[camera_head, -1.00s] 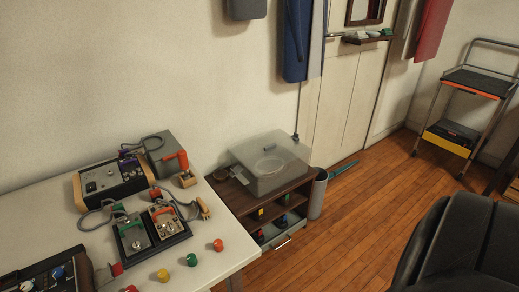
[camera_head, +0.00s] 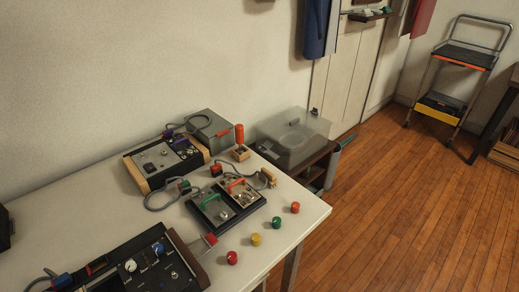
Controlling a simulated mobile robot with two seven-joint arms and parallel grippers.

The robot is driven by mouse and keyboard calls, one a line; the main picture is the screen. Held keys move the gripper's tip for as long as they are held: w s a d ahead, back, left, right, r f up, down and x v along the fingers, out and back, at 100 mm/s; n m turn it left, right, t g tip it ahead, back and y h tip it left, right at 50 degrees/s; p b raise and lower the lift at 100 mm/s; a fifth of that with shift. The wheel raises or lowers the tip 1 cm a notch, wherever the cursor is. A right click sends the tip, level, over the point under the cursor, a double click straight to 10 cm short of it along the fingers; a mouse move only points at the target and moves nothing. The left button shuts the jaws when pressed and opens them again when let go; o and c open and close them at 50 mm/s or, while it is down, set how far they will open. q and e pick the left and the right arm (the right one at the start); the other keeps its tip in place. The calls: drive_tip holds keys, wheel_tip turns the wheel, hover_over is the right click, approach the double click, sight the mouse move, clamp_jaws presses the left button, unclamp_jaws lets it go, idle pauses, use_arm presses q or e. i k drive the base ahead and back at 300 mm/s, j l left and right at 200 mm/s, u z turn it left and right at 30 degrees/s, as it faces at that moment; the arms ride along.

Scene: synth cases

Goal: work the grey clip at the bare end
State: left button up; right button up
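Neither of my grippers is in view. I cannot pick out a grey clip for certain at this size. On the white table (camera_head: 75,208), a wood-sided synth (camera_head: 160,158) lies at the back. A dark synth (camera_head: 130,262) with knobs is cut off by the bottom edge.
A grey box (camera_head: 210,128) and an orange-handled piece (camera_head: 240,137) stand at the table's back right. Several coloured knobs, one yellow (camera_head: 256,239), line the front right. Open wooden floor (camera_head: 395,190) lies between.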

sight(267, 145)
drive_tip(key=j+z, duration=0.1)
drive_tip(key=i+l+u, duration=0.1)
drive_tip(key=l, duration=0.6)
drive_tip(key=i+l+u, duration=0.15)
drive_tip(key=l, duration=0.55)
drive_tip(key=i+l+u, duration=0.1)
drive_tip(key=l, duration=0.25)
drive_tip(key=i+l+u, duration=0.1)
drive_tip(key=l, duration=0.25)
drive_tip(key=i+l+u, duration=0.15)
drive_tip(key=l, duration=0.25)
drive_tip(key=i+l+u, duration=0.1)
drive_tip(key=i+l, duration=0.15)
drive_tip(key=l, duration=0.15)
drive_tip(key=i+l+u, duration=0.1)
drive_tip(key=l, duration=0.25)
drive_tip(key=i+l+u, duration=0.25)
drive_tip(key=i+l, duration=0.35)
drive_tip(key=i, duration=0.15)
